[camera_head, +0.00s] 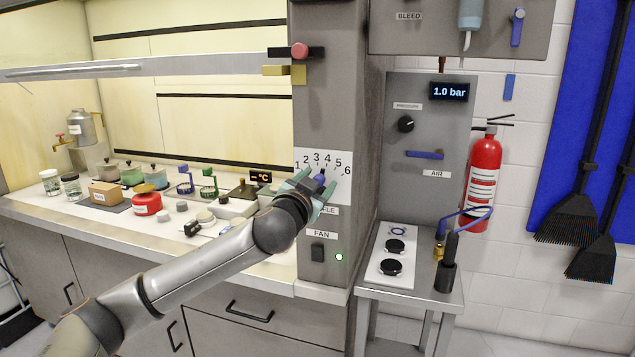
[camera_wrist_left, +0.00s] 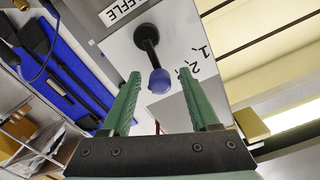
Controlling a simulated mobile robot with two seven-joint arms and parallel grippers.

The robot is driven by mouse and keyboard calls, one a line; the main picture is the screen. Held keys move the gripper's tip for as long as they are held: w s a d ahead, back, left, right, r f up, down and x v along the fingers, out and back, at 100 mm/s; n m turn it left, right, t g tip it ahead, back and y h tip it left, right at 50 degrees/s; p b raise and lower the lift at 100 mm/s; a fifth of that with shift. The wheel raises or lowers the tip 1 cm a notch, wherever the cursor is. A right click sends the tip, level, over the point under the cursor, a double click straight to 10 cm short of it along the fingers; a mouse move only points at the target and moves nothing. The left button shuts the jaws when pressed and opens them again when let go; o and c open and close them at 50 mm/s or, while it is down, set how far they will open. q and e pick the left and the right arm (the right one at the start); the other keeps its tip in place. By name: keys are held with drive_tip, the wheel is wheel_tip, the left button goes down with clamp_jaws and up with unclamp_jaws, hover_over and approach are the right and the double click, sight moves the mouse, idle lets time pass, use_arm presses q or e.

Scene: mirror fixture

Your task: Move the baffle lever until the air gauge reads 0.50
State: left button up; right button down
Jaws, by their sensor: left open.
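The baffle lever has a blue ball knob (camera_wrist_left: 159,81) on a black stem, which stands out from a white scale plate (camera_wrist_left: 190,55). My left gripper (camera_head: 313,188) is open at the lever. In the wrist view its green fingers (camera_wrist_left: 160,98) stand either side of the knob, with gaps visible on both sides. A display (camera_head: 450,92) on the panel marked AIR reads 1.0 bar. My right gripper is out of view.
A fan switch (camera_head: 318,252) and a lit green lamp (camera_head: 339,257) sit below the lever. A red button (camera_head: 299,50) is above. Jars and small tools crowd the counter at left. A fire extinguisher (camera_head: 484,180) hangs at right.

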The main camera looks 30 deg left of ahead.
use_arm(q)
drive_tip(key=b+v, duration=0.2)
drive_tip(key=v, duration=1)
drive_tip(key=shift+s+b, duration=0.3)
drive_tip(key=shift+b, duration=0.1)
drive_tip(key=d+f+m+g+h+p, duration=0.1)
drive_tip(key=d+f+g+h, duration=0.3)
drive_tip(key=f, duration=0.9)
drive_tip(key=d+f+m+h+p, duration=0.15)
drive_tip(key=d+f, duration=0.45)
drive_tip(key=f, duration=0.7)
drive_tip(key=s+d+f+n+g+p, duration=0.1)
drive_tip(key=s+d+f+g, duration=0.1)
drive_tip(key=s+f, duration=0.9)
drive_tip(key=s+d+f+n+g+h+p, duration=0.1)
drive_tip(key=s+d+f, duration=0.3)
drive_tip(key=s+f, duration=0.7)
drive_tip(key=shift+s+d+g, duration=0.25)
drive_tip(key=shift+d+g, duration=0.15)
drive_tip(key=shift+g, duration=0.1)
drive_tip(key=shift+n, duration=0.25)
